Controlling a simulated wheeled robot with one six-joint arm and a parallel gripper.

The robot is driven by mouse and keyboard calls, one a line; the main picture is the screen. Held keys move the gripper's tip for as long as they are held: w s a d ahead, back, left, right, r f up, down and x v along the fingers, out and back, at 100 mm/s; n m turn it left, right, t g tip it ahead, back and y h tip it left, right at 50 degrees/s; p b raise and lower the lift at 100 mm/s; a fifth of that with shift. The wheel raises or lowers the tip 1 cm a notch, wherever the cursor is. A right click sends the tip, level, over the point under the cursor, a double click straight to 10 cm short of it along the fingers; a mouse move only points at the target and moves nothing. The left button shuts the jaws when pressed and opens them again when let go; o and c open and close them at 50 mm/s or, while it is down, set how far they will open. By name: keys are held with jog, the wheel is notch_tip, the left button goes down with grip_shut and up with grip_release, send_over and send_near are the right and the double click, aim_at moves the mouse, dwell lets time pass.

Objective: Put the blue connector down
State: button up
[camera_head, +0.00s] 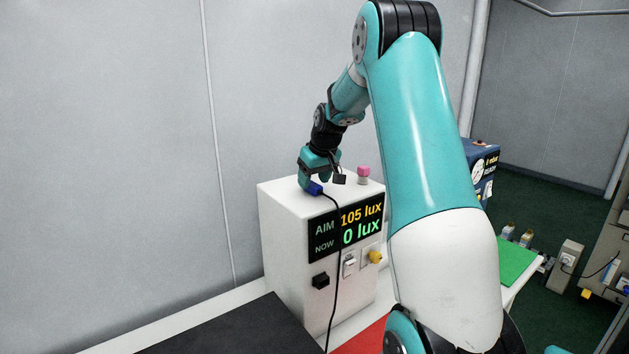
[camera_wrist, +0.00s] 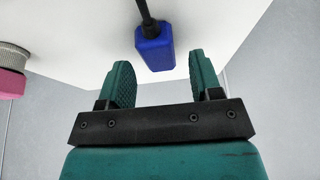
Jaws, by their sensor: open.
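The blue connector (camera_head: 314,188) rests on the white top of the display box (camera_head: 284,213), near its front edge, with a black cable running down the front. In the wrist view the blue connector (camera_wrist: 155,47) lies on the white surface just beyond the fingertips, roughly between their lines. My gripper (camera_wrist: 160,75) is open, with the two green fingers apart and nothing held between them. In the head view my gripper (camera_head: 308,184) is low over the box top, right beside the connector; its fingers are partly hidden there.
A pink-topped knob (camera_head: 363,174) stands on the box top, right of my gripper. The box front has a screen (camera_head: 346,227) reading 105 lux and 0 lux, a black socket (camera_head: 320,281) and a yellow knob (camera_head: 375,257). A dark mat (camera_head: 230,330) lies in front.

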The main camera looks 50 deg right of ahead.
jog(key=b+v, duration=0.3)
jog(key=v, duration=0.8)
jog(key=s+a+f+n+g+y, duration=0.1)
jog(key=s+a+f+n+y, duration=0.15)
jog(key=a, duration=1.25)
jog(key=s+a+f+n+y, duration=0.1)
jog(key=s+a+n, duration=0.15)
jog(key=a, duration=1.25)
jog(key=s+a+f+n+g+y, duration=0.1)
jog(key=s+a+f+n, duration=0.1)
jog(key=s+a, duration=0.5)
jog(key=s+a+f+n+g, duration=0.2)
jog(key=s+a, duration=0.5)
jog(key=s, duration=0.4)
jog(key=shift+s+a+f+n+y, duration=0.25)
jog(key=shift+a+f+n+y, duration=0.1)
jog(key=shift+f, duration=0.55)
